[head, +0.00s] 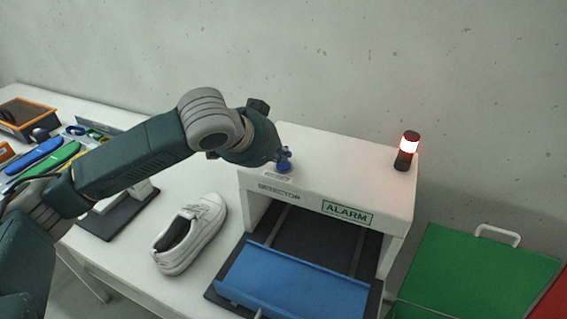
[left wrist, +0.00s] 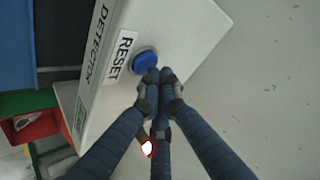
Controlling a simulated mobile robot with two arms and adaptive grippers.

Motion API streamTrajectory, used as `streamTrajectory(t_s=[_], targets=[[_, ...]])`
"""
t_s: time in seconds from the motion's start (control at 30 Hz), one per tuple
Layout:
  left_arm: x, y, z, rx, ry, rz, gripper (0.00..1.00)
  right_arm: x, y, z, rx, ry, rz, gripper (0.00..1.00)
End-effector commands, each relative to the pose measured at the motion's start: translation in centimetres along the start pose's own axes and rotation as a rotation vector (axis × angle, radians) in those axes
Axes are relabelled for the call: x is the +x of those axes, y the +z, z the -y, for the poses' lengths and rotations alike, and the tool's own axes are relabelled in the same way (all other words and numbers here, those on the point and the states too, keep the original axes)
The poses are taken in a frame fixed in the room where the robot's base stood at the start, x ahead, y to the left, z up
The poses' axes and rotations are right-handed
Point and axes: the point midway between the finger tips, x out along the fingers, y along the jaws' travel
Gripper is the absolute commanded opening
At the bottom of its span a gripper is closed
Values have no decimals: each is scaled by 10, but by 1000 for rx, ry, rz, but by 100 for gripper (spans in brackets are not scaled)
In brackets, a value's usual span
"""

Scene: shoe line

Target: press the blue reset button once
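The blue reset button (head: 283,168) sits on top of the white detector housing (head: 330,165), behind a small label. In the left wrist view the round blue button (left wrist: 145,62) is beside the RESET label (left wrist: 121,57). My left gripper (head: 284,154) is over the button in the head view, with its fingertips pointing down. In the left wrist view its fingertips (left wrist: 160,75) are together with nothing between them, and they overlap the button's edge. I cannot tell whether they touch it. My right gripper is in neither view.
A red-lit beacon (head: 407,151) stands on the housing's right side. A white shoe (head: 190,234) lies on the table left of the detector. A blue tray (head: 293,283) is at the detector's opening. A green surface (head: 470,275) is at the right.

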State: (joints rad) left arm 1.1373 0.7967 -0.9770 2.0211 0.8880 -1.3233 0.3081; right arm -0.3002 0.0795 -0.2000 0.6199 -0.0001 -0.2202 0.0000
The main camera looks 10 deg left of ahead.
Motion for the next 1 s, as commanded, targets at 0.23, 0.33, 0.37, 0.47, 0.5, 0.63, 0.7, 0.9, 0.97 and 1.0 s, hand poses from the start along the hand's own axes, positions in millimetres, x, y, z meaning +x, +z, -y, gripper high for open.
streamTrajectory(t_s=[0.23, 0.33, 0.37, 0.47, 0.5, 0.63, 0.7, 0.9, 0.97, 1.0], targets=[[2, 2, -1, 0, 1, 0, 0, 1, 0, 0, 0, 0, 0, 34], [3, 3, -2, 0, 1, 0, 0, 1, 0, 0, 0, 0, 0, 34], [4, 3, -2, 0, 1, 0, 0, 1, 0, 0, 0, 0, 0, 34], [4, 4, -2, 0, 1, 0, 0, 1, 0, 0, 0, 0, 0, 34], [5, 5, -2, 0, 2, 1, 0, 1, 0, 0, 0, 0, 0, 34], [6, 6, -3, 0, 2, 1, 0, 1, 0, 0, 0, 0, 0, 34], [6, 6, -3, 0, 2, 1, 0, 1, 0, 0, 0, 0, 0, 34], [6, 6, -3, 0, 2, 1, 0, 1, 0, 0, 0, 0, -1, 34], [6, 6, -3, 0, 2, 1, 0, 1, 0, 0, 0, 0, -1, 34], [6, 6, -3, 0, 2, 1, 0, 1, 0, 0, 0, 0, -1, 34]])
